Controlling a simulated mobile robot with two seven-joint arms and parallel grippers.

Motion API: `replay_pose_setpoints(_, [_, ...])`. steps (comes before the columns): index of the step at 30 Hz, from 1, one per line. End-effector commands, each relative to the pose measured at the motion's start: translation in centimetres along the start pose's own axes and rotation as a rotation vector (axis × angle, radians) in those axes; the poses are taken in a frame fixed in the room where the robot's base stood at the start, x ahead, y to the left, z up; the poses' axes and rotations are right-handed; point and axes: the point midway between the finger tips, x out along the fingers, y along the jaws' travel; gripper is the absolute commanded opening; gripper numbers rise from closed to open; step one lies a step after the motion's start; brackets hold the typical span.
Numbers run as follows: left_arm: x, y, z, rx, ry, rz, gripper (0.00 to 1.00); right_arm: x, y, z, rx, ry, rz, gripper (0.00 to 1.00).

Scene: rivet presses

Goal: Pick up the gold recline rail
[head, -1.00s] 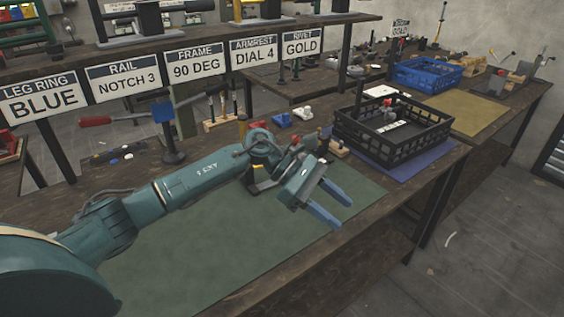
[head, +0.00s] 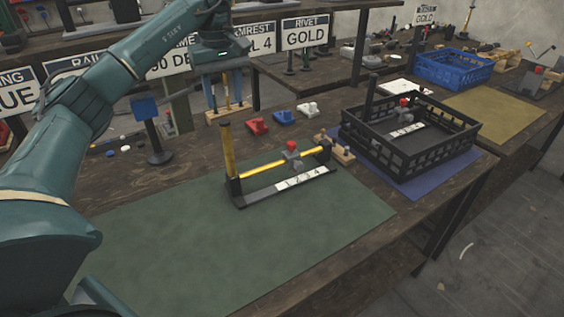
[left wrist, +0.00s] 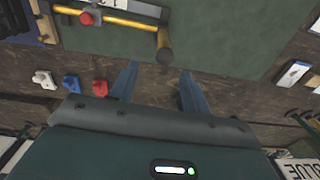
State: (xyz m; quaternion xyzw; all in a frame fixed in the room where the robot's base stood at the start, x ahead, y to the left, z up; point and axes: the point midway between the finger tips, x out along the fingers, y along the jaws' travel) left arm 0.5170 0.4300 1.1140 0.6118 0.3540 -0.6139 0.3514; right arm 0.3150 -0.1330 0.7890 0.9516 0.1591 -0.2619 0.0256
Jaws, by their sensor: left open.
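The gold recline rail (head: 275,167) is a yellow bar on a black base with a white numbered strip, a grey slider with a red knob, and a yellow post upright at its left end. It stands on the green mat (head: 200,240). The rail (left wrist: 118,19) also shows at the top of the left wrist view, partly cut off. My left gripper (head: 223,90) is open and empty, fingers pointing down, raised behind the rail and apart from it. Its two blue fingers (left wrist: 158,88) also show in the left wrist view. My right gripper is not in view.
Red, blue and white small parts (head: 284,117) lie behind the rail. A black crate (head: 440,160) stands right of it on a blue mat. A blue stand (head: 150,125) is at the left, and a shelf with signs (head: 305,33) is behind. The green mat's front is clear.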

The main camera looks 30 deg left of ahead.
Motion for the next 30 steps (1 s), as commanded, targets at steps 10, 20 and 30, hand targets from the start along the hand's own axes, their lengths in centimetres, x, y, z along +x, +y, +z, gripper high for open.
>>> replay_pose_setpoints(10, [6.1, -0.1, 0.1, 0.0, -0.002, -0.002, 0.47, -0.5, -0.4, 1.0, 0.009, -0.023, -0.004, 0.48])
replay_pose_setpoints(20, [9.3, -0.3, 0.2, -0.001, -0.002, -0.003, 0.47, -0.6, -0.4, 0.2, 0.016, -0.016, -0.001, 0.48])
replay_pose_setpoints(30, [12.2, -0.2, 0.3, 0.0, -0.001, 0.001, 0.47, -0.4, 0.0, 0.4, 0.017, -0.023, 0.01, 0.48])
